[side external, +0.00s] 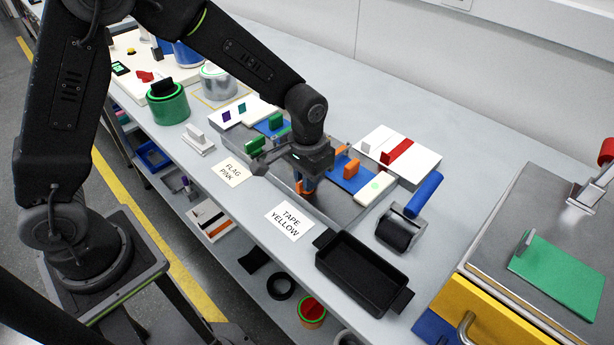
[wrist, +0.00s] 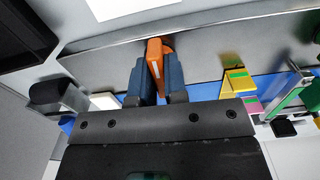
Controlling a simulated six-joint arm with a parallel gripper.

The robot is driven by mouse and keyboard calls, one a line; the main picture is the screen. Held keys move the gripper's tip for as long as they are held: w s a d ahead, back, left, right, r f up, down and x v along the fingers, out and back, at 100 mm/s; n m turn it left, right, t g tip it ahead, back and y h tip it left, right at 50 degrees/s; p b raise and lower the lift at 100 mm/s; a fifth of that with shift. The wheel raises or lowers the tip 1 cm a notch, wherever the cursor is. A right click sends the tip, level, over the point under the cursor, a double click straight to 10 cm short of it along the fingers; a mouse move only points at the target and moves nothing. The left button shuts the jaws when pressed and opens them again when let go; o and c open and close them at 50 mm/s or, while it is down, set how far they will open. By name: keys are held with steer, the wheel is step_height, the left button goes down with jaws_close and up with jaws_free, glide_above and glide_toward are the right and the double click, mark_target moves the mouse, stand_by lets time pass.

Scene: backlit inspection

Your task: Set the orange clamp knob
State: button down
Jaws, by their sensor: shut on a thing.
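The orange clamp knob (wrist: 154,52) stands between the two blue fingers of my gripper (wrist: 158,72) in the wrist view. The fingers are shut on its sides and hide its lower part. In the side external view my gripper (side external: 306,186) points down at the grey fixture tray (side external: 340,208), with a bit of orange showing at the fingertips. Two more orange pieces, one upright (side external: 351,168) and one smaller (side external: 340,151), stand at the blue strip (side external: 362,180) to the right of my gripper. I cannot tell whether the held knob touches the tray.
A tape roller with a blue handle (side external: 424,194) and a black tray (side external: 362,272) lie to the right. Cards reading FLAG PINK (side external: 232,172) and TAPE YELLOW (side external: 289,220) lie in front. Green clamps (side external: 254,144) stand left of my gripper.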

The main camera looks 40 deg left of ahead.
steer(key=shift+n, duration=0.3)
stand_by(0.4)
steer(key=c, duration=1.2)
jaws_free()
steer(key=shift+o, duration=0.2)
step_height(320, 180, up, 14)
steer(key=s+a+r+t, duration=0.2)
steer(key=s+a, duration=0.2)
steer(key=s, duration=0.5)
steer(key=s+a+r+t, duration=0.3)
steer(key=s+a, duration=0.1)
steer(key=s, duration=0.5)
steer(key=shift+s+a+r+t, duration=0.3)
steer(key=shift+s, duration=0.1)
